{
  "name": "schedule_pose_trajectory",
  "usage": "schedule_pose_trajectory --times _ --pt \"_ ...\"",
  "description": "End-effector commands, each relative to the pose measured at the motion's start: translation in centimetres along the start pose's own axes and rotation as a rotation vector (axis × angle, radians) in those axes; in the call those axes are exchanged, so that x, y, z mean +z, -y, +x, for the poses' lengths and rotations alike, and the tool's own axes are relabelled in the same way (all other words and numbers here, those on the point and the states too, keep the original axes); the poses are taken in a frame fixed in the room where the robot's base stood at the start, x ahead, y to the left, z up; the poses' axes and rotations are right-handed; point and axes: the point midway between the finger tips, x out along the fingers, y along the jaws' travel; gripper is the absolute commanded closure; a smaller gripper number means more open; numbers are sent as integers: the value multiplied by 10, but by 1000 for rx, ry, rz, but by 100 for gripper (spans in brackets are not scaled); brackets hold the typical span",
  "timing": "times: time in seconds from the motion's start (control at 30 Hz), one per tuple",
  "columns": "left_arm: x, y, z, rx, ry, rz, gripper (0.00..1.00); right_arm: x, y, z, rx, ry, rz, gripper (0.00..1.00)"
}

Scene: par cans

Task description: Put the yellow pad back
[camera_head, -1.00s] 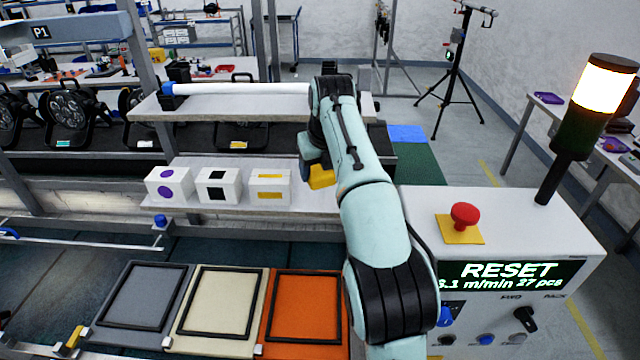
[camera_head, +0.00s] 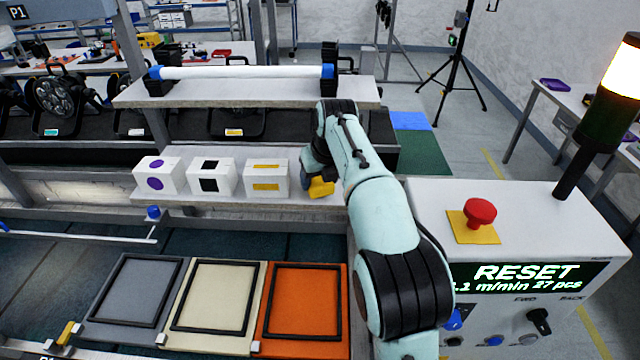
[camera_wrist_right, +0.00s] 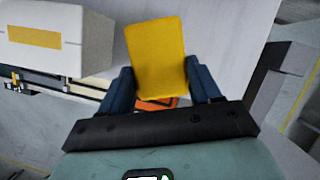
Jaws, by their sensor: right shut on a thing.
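The yellow pad (camera_head: 320,188) is held by my right gripper (camera_head: 313,178), just right of the white box with the yellow marks (camera_head: 267,180) on the low shelf. In the right wrist view the yellow pad (camera_wrist_right: 157,58) sits between the two dark blue fingers of my right gripper (camera_wrist_right: 163,85), with the box (camera_wrist_right: 55,40) to its left. Whether the pad touches the shelf (camera_head: 225,205) cannot be told. My left gripper is not in view.
Two more white boxes, with purple marks (camera_head: 158,176) and black marks (camera_head: 211,177), stand in line to the left. A white tube (camera_head: 240,72) lies above on a higher shelf. Grey, cream and orange framed panels (camera_head: 303,343) lie in front. A control box with a red button (camera_head: 480,212) stands right.

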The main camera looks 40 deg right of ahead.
Motion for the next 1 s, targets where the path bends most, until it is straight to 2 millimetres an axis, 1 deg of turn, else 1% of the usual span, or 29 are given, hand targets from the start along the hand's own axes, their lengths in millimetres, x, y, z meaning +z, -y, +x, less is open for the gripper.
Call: schedule_pose_trajectory --times 0.03,0.1,0.3,0.4,0.43,0.47,0.5,0.83,0.93,1.0 --pt "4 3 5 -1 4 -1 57 -6 0 9 0 -5 0 62" --pt "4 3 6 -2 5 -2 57 -7 0 13 0 -2 0 62" --pt "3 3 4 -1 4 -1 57 -5 0 12 0 1 0 62" --pt "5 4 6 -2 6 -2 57 -6 0 14 0 0 0 62" --pt "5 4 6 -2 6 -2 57 -7 0 15 0 -1 0 34" --pt "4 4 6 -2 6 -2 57 -6 0 14 0 0 0 24" --pt "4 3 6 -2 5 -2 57 -6 0 14 0 0 0 12" --pt "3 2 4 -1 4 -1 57 -5 0 12 0 0 0 12" --pt "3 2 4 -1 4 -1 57 -5 -1 3 2 2 -3 12" --pt "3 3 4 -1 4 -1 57 -4 -1 -8 3 4 -4 12"
